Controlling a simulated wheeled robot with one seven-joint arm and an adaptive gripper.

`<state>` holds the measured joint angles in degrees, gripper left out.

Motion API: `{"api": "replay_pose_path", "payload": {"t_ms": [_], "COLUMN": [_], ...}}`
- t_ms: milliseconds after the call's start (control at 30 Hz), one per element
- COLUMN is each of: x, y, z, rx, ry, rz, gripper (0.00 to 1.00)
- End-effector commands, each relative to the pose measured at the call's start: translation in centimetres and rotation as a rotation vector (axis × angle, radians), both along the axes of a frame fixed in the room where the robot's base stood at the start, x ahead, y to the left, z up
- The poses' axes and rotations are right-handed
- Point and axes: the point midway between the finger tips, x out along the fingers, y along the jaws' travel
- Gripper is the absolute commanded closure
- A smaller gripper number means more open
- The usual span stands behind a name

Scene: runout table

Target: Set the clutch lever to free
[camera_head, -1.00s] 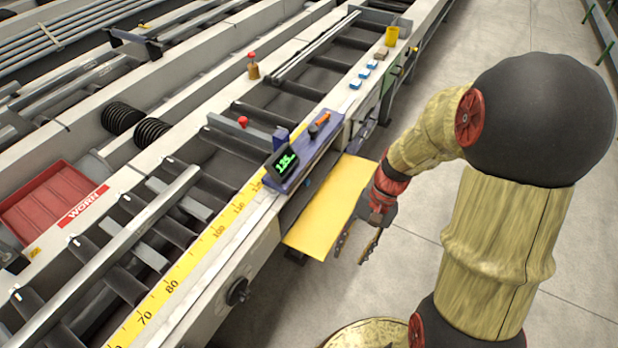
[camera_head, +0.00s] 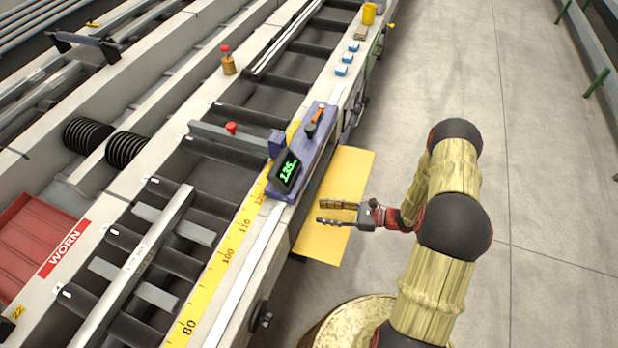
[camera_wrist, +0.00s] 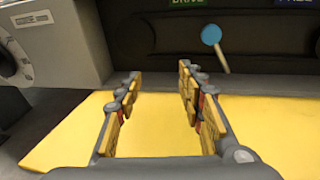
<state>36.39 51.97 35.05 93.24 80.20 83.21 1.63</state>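The clutch lever (camera_wrist: 211,34), a thin stem with a round blue knob, stands on a dark panel in the wrist view. It leans left, towards the green DRIVE label (camera_wrist: 187,3). A blue label reading FREE (camera_wrist: 297,2), cut by the top edge, is to its right. I cannot make out the lever in the head view. My gripper (camera_head: 322,212) is open and empty, pointing at the table's side. In the wrist view my gripper (camera_wrist: 159,75) has its fingers apart, below and left of the knob, not touching it.
A yellow plate (camera_head: 352,180) juts from the table's side beneath my gripper. A grey housing with a white dial (camera_wrist: 12,62) stands at the left in the wrist view. A purple carriage with a green display (camera_head: 287,170) sits on the table edge. Open floor lies to the right.

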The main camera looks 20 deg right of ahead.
Motion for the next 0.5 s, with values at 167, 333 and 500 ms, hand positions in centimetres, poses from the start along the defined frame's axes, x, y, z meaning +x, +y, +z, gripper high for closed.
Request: {"api": "replay_pose_path", "payload": {"t_ms": [167,333,500], "x": [4.6,5.6,6.8], "y": [-2.7,-2.7,-0.8], "z": [2.3,3.4,3.3], "rx": [0.047,0.085,0.084], "ry": [-0.071,-0.09,-0.09], "rz": [-0.135,-0.164,-0.16], "gripper": [0.61,0.61,0.61]}}
